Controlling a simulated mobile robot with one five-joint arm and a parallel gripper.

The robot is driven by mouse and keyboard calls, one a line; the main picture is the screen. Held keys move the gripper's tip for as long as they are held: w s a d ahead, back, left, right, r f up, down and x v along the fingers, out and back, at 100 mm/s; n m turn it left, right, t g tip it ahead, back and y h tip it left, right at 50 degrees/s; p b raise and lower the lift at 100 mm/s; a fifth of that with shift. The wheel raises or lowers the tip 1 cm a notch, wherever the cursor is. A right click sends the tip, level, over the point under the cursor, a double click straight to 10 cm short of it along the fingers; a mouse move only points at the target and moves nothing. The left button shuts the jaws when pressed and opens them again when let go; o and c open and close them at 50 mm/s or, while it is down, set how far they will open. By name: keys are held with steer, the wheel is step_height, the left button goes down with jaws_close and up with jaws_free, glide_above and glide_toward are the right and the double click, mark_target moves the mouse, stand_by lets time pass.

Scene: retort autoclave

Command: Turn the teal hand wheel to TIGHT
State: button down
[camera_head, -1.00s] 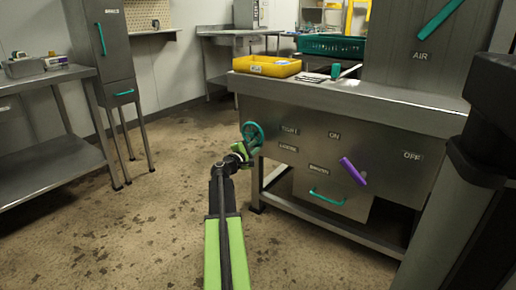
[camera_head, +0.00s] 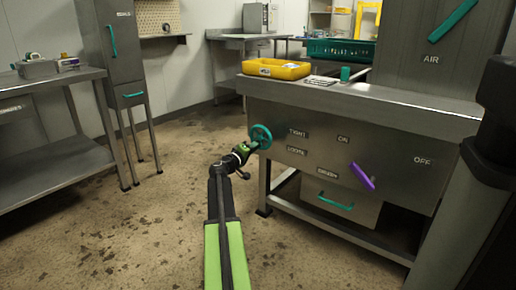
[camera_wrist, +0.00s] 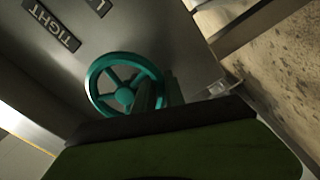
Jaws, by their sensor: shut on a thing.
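The teal hand wheel (camera_head: 260,136) is on the left end of the metal cabinet's front, beside the TIGHT label (camera_head: 298,133) and the LOOSE label (camera_head: 297,151). It also shows in the wrist view (camera_wrist: 124,95), with the TIGHT label (camera_wrist: 51,26) at upper left. My gripper (camera_head: 250,146) reaches the wheel's lower left side. In the wrist view, the gripper's fingers (camera_wrist: 158,95) are at the wheel's right part of the rim and are shut on it. The exact contact is partly hidden.
A purple lever (camera_head: 362,176) and a teal drawer handle (camera_head: 336,201) are on the cabinet front to the right. A yellow tray (camera_head: 276,77) sits on top. A metal table (camera_head: 60,155) stands at left. The floor (camera_head: 150,225) between is open.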

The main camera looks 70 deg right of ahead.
steer(key=shift+w+r+m, duration=0.2)
steer(key=shift+w+m, duration=0.3)
steer(key=shift+m, duration=0.5)
steer(key=c, duration=1.7)
jaws_free()
steer(key=shift+w, duration=0.1)
steer(key=shift+a, duration=0.25)
steer(key=v, duration=1.6)
steer(key=shift+w+a+b, duration=0.2)
steer(key=shift+a+b, duration=0.15)
steer(key=shift+a, duration=0.05)
steer(key=shift+f, duration=0.1)
